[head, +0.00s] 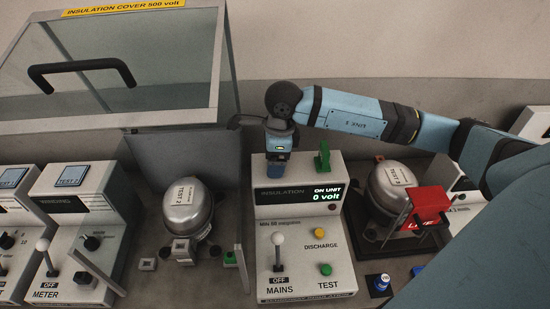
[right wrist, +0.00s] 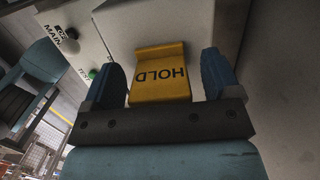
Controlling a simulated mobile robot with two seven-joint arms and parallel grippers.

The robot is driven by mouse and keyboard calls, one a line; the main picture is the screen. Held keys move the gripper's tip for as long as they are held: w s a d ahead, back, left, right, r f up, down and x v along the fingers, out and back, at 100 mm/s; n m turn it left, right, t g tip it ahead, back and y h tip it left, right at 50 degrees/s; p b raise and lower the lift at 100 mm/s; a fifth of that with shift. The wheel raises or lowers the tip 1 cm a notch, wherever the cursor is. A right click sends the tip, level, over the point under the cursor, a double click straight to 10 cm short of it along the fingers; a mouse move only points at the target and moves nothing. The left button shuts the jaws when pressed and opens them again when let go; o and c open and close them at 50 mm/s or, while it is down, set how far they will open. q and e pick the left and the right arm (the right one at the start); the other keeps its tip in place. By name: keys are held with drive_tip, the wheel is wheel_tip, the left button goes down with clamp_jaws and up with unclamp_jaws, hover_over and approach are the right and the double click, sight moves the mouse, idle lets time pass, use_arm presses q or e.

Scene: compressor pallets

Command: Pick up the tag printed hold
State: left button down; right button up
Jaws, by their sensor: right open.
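The yellow tag (right wrist: 161,78) printed HOLD shows in the right wrist view, its lettering upside down there. It stands against a pale surface, between the two blue fingers of my right gripper (right wrist: 163,82). The fingers are open, with a gap on each side of the tag. In the head view my right gripper (head: 277,163) is at the top of the white insulation unit (head: 304,267), and the tag is hidden there. My left gripper is in neither view.
A clear insulation cover (head: 110,107) with a black handle stands at the back left. A green clip-like part (head: 322,160) is on the insulation unit, right of my gripper. Silver compressors (head: 187,207) stand on both sides. A red tag (head: 428,205) hangs at the right one.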

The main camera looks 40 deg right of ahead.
drive_tip(key=shift+c, duration=0.5)
drive_tip(key=c, duration=0.9)
drive_tip(key=shift+r, duration=0.1)
